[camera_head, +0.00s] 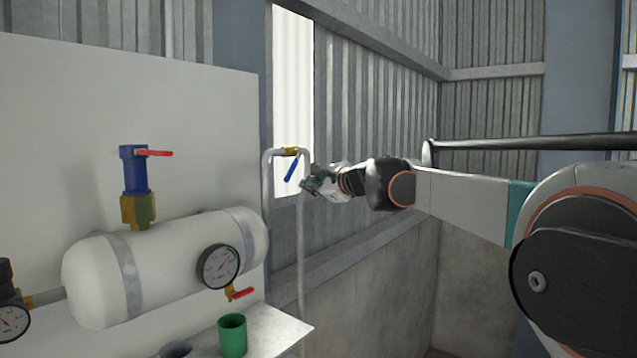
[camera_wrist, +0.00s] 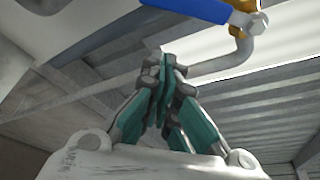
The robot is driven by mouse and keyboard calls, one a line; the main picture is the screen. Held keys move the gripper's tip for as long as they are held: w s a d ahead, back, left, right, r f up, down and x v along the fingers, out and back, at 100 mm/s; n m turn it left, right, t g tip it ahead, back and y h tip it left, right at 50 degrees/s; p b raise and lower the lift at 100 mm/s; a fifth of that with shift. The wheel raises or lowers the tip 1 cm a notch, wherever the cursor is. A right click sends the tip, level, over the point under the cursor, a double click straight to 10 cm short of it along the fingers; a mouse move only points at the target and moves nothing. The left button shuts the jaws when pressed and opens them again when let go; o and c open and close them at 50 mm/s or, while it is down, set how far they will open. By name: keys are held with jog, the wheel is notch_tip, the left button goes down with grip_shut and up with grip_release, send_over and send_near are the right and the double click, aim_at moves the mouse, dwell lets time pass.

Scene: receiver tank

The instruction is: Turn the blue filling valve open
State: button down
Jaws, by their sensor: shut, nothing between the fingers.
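The blue filling valve handle (camera_head: 291,168) hangs slanting down from a brass valve body (camera_head: 290,151) on a grey bent pipe in the head view. In the wrist view the blue handle (camera_wrist: 205,9) crosses the top of the picture, with its pivot at the right. My gripper (camera_head: 309,184) is just right of the handle's lower end in the head view. In the wrist view my gripper (camera_wrist: 165,62) has its teal fingers together and empty, below the handle in the picture. A gap shows between the fingertips and the handle there.
A white tank (camera_head: 180,262) with a pressure gauge (camera_head: 218,266) stands at the left. A red-handled valve (camera_head: 153,153) sits on top of it. A green cup (camera_head: 233,336) stands on the shelf below. The grey pipe (camera_head: 301,240) runs down beside my gripper.

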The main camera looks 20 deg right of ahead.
aim_at(294, 165)
jog(key=shift+s+a+r+p, duration=0.45)
jog(key=shift+s+a+r, duration=0.5)
jog(key=shift+a+r, duration=0.2)
jog(key=shift+s+r, duration=0.1)
jog(key=shift+s, duration=0.05)
